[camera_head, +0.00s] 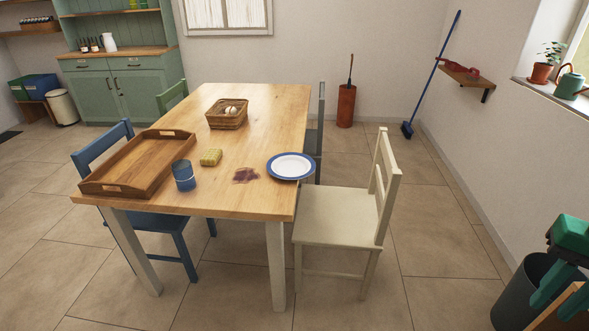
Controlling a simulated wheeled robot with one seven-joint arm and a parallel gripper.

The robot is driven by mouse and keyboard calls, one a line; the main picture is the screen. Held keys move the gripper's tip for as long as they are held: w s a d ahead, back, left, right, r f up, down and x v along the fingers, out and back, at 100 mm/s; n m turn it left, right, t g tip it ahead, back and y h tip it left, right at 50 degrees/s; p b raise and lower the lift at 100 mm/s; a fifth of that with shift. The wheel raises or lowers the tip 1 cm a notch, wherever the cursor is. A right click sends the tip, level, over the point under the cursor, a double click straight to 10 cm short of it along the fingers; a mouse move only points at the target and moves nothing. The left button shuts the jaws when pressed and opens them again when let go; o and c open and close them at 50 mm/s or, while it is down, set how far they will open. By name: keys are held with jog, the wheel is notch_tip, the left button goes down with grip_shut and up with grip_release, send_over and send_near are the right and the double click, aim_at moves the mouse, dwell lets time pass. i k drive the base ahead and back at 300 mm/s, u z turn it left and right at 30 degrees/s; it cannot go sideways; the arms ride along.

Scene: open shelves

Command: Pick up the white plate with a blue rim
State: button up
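The white plate with a blue rim (291,167) lies flat on the wooden table (265,107), at its right edge near the front corner. Its right side appears to reach the table's edge or slightly past it. The plate looks empty. A dark reddish stain (245,175) is on the tabletop to its left.
Left of the plate are a yellow-green sponge (211,157), a blue cup (184,175) and a wooden tray (138,164). A basket (227,113) stands farther back. A cream chair (345,217) stands close at the right. A dark bin (522,291) is at lower right.

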aim_at(290, 166)
jog(key=i, duration=1)
jog(key=u, duration=0.05)
